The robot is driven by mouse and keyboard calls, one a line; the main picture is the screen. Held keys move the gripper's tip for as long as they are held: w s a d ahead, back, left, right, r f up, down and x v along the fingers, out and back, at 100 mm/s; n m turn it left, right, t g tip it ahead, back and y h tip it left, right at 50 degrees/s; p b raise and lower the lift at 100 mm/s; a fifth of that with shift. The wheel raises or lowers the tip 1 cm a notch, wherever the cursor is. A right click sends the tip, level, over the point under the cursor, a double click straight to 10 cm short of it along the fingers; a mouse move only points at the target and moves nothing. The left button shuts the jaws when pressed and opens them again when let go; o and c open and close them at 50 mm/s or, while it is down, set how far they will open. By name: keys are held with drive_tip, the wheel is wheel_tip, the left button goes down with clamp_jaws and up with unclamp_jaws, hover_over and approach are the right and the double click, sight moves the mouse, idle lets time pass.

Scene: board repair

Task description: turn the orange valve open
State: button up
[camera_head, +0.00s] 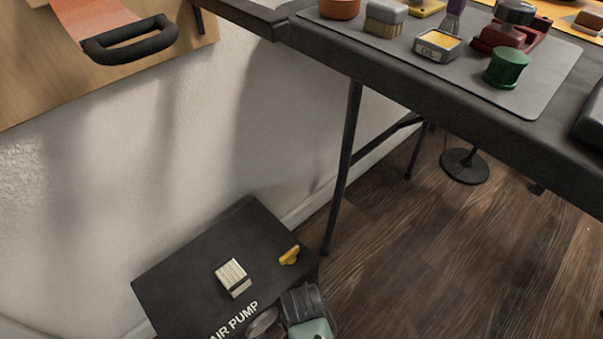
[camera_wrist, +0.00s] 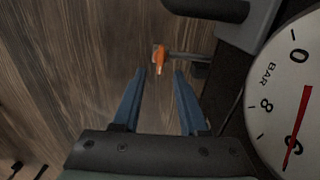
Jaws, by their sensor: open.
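The orange valve (camera_wrist: 160,60) shows in the wrist view as a small handle at the end of a short dark pipe that comes from the right. My gripper (camera_wrist: 160,74) is open, its two blue fingers pointing toward the valve. The handle appears centred just beyond the fingertips, with nothing held; I cannot tell the depth gap. In the head view my fingertips are hidden. A small yellow-orange piece (camera_head: 289,256) sits on the right edge of the black air pump (camera_head: 180,280); I cannot tell whether it belongs to the valve.
A pressure gauge (camera_wrist: 292,100) with a red needle near 6 stands close to my right finger. A dark table (camera_head: 450,110) holds several tools. Wood floor (camera_head: 450,270) is open right of the pump.

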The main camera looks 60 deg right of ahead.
wheel_tip(320, 180, down, 6)
drive_tip(key=b, duration=0.4)
drive_tip(key=shift+f, duration=0.1)
clamp_jaws()
